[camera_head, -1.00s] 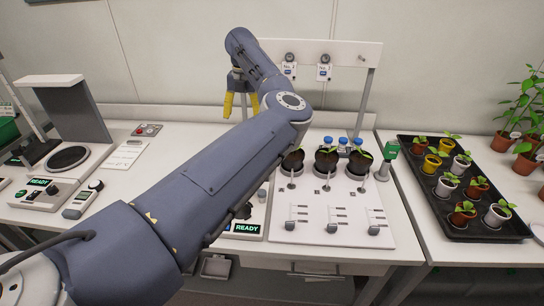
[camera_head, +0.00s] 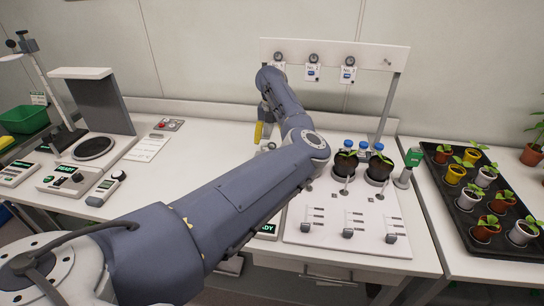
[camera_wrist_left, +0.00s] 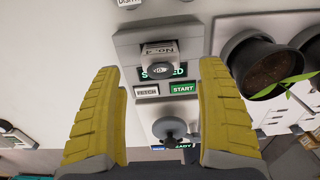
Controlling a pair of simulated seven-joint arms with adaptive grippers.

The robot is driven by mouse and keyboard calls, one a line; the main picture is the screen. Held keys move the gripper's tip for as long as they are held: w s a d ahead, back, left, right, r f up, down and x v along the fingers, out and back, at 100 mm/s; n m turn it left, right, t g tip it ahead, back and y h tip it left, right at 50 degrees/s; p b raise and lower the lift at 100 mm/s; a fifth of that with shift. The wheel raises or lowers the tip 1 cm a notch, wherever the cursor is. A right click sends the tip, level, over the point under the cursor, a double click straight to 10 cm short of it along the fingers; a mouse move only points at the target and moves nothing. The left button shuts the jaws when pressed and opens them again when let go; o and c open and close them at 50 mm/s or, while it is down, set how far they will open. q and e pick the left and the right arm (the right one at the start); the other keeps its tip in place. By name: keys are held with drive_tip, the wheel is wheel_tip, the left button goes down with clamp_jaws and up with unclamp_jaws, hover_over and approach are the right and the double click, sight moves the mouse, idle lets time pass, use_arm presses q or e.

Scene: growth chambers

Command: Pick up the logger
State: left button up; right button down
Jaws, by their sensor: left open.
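A small logger (camera_wrist_left: 160,54) with a "No. 4" label and a round knob sits on a grey station in the left wrist view. The station (camera_wrist_left: 128,40) has a green-lit display, partly covered by the knob, and a green START button. My left gripper (camera_wrist_left: 159,75) is open and empty. Its yellow fingers point toward the station, one to each side of the logger in the picture; I cannot tell how far off it is. In the head view a yellow finger of my left gripper (camera_head: 260,132) shows by the rack's left end, and my arm hides the station. My right gripper is not in view.
Similar tagged units (camera_head: 313,70) hang on a white rack (camera_head: 385,56). Dark pots with seedlings (camera_head: 379,168) stand on a white board (camera_head: 372,208), blue-capped bottles behind them. A black plant tray (camera_head: 466,212) is at right. The bench left of the gripper (camera_head: 195,150) is mostly clear.

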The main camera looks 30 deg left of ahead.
use_arm(q)
drive_tip(key=shift+f, duration=2.8)
drive_tip(key=shift+c, duration=0.2)
drive_tip(key=c, duration=1.5)
wheel_tip(320, 180, up, 7)
drive_tip(key=shift+w, duration=0.1)
clamp_jaws()
drive_tip(key=shift+w+r, duration=0.1)
drive_tip(key=shift+r, duration=1.4)
